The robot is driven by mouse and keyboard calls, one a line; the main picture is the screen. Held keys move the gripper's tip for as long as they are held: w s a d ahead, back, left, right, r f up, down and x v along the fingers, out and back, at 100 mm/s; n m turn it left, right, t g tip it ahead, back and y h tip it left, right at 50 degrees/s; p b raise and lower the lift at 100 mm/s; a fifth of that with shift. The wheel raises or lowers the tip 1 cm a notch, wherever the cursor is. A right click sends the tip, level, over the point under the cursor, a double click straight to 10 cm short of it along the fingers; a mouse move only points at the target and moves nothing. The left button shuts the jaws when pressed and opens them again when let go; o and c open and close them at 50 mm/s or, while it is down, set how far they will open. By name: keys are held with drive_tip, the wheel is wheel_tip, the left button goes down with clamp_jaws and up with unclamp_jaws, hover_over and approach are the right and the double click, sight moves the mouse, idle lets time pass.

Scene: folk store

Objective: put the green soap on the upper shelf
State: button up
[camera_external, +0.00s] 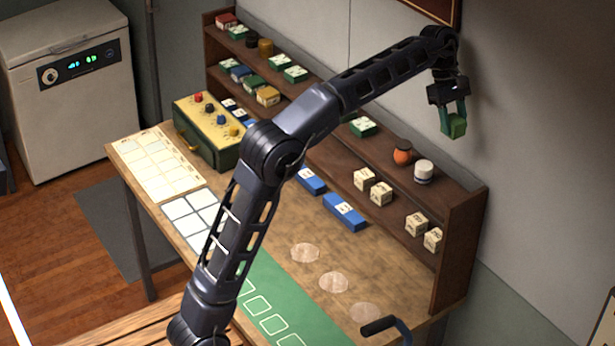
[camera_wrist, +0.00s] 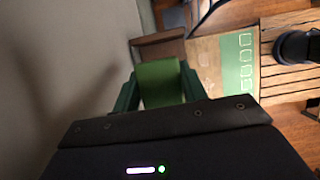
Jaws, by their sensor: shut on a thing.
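The green soap (camera_external: 456,126) is a small green block held between the fingers of my gripper (camera_external: 454,112). It is in the air above the right part of the upper shelf (camera_external: 448,182), near the wall and apart from the shelf boards. In the wrist view the soap (camera_wrist: 160,83) fills the gap between the two dark green fingers of my gripper (camera_wrist: 157,90). On the upper shelf below stand an orange and black round item (camera_external: 403,153) and a white jar (camera_external: 423,172).
Lower on the shelf unit are several cream boxes (camera_external: 381,193). Blue boxes (camera_external: 345,212) lie on the tabletop. A green mat (camera_external: 290,305) lies at the table's front. The upper shelf's far right end looks clear. My arm crosses over the table.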

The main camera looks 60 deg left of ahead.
wheel_tip(320, 180, down, 20)
drive_tip(key=shift+f, duration=0.1)
idle(0.8)
drive_tip(key=shift+f, duration=0.1)
drive_tip(key=o, duration=1)
